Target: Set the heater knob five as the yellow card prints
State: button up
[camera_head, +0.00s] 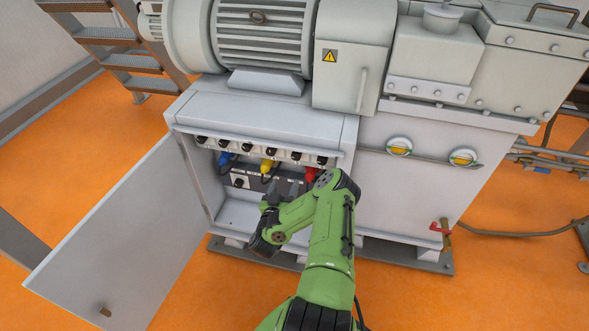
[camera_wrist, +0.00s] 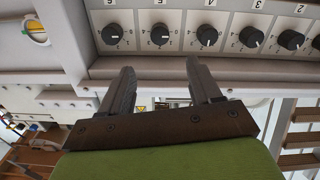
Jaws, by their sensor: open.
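A row of black heater knobs runs along the upper strip of the open cabinet. In the wrist view the strip appears upside down; knob five (camera_wrist: 159,34) is second from the left, under an inverted 5. It matches the second knob from the right in the head view (camera_head: 296,156). Its exact setting is too small to read. My gripper (camera_wrist: 160,68) is open and empty, its fingers apart just short of the strip, roughly in line with knob five. In the head view my gripper (camera_head: 282,188) is in front of the cabinet opening. I cannot make out a yellow card.
Blue (camera_head: 224,159), yellow (camera_head: 267,165) and red (camera_head: 311,173) plugs hang below the knobs. The cabinet door (camera_head: 125,230) stands open at the left. A rail with two round gauges (camera_head: 398,146) is at the right. Orange floor is clear in front.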

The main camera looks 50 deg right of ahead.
aim_at(295, 157)
jog(key=b+x, duration=0.4)
jog(key=x, duration=0.9)
jog(key=shift+c, duration=0.3)
jog(key=c, duration=1)
